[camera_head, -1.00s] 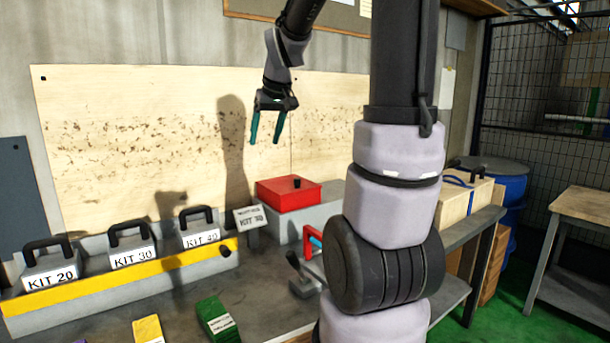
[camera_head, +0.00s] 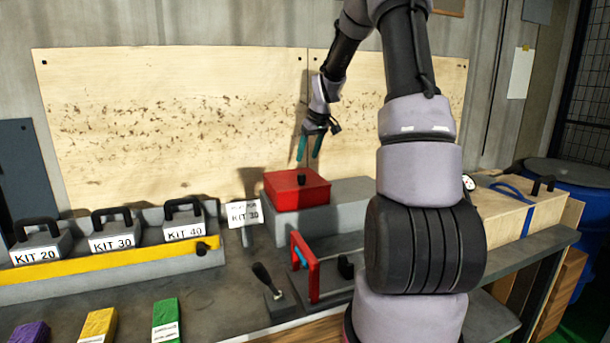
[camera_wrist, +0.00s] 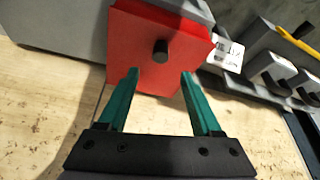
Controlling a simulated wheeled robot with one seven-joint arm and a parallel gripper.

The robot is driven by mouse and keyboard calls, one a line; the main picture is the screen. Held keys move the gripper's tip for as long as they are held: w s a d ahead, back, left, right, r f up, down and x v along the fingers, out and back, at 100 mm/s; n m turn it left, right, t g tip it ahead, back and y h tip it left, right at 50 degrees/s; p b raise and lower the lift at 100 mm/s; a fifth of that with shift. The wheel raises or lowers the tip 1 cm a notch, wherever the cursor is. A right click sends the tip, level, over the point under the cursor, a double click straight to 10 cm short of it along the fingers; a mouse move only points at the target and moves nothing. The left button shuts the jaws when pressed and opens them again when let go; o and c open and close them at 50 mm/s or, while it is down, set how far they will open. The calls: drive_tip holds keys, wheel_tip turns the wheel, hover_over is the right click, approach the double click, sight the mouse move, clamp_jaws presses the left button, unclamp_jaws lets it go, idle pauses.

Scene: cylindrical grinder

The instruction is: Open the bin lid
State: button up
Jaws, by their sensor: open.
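The bin is a grey box (camera_head: 338,212) on the bench against the wooden back panel. Its red lid (camera_head: 290,192) lies shut on the left part, with a small black knob (camera_head: 301,180) on top. My gripper (camera_head: 308,158) hangs above and a little behind the lid, open and empty, its green fingers pointing down. In the wrist view the red lid (camera_wrist: 140,55) and its black knob (camera_wrist: 161,50) lie beyond the fingertips of my gripper (camera_wrist: 160,73). The knob lines up near the middle of the gap, and the fingers do not appear to touch it.
A KIT 30 sign (camera_head: 243,213) stands just left of the bin. A grey rack (camera_head: 110,265) with kit weights is at left. A red frame (camera_head: 305,267) and a black-handled lever (camera_head: 268,280) stand in front. A wooden box (camera_head: 510,205) is at right.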

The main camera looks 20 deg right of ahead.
sight(302, 174)
drive_tip(key=x, duration=0.9)
drive_tip(key=shift+f, duration=0.25)
clamp_jaws()
idle(1.0)
